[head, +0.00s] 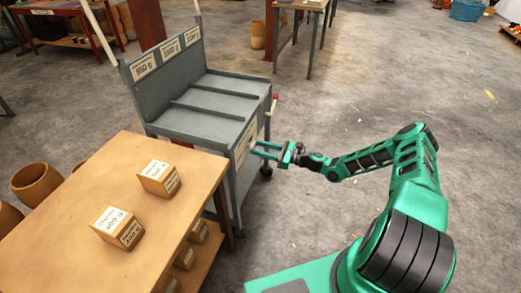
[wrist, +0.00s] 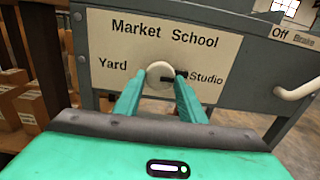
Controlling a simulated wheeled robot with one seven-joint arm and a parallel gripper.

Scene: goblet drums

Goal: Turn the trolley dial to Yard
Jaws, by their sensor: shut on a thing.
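The grey trolley (head: 212,103) stands beyond the wooden table, with a white label plate on its end panel. In the wrist view the plate (wrist: 205,40) reads Market and School above, Yard at left and Studio at right. The round whitish dial (wrist: 158,70) sits between Yard and Studio, and a black pointer shows on its right side, towards Studio. My gripper (wrist: 156,84) has its green fingers on either side of the dial and is shut on it. In the head view my gripper (head: 264,151) reaches the trolley's end panel from the right; the dial is hidden there.
A wooden table (head: 75,205) with two labelled boxes stands at the left, close to the trolley. A brake label and a whitish handle (wrist: 298,87) are right of the plate. A red-tipped lever (head: 274,98) sticks out from the trolley. Open floor lies at the right.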

